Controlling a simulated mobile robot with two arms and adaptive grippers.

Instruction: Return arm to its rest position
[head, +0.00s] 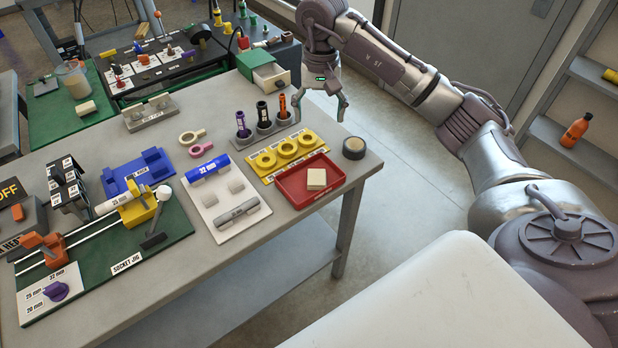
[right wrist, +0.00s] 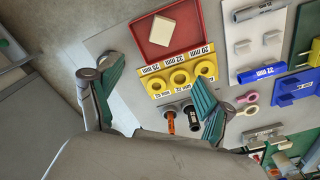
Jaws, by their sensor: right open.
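My right gripper (head: 320,117) hangs at the far right corner of the workbench (head: 358,178), at the end of my right arm. Its two fingers are spread apart with nothing between them. In the right wrist view the open fingers of my right gripper (right wrist: 147,85) show green pads, with the bench beyond them. The nearest things are the holder's orange marker (head: 283,107) and black marker (head: 262,111), left of the fingers, and a roll of dark tape (head: 354,148) below them. I cannot tell whether a finger touches the holder. My left gripper is not in view.
A yellow ring rack (head: 320,146), a red tray (head: 286,190) with a pale block (head: 316,179), and a green socket jig (head: 172,228) crowd the bench. A green drawer box (head: 270,78) stands behind. The floor (head: 400,150) right of the bench is clear.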

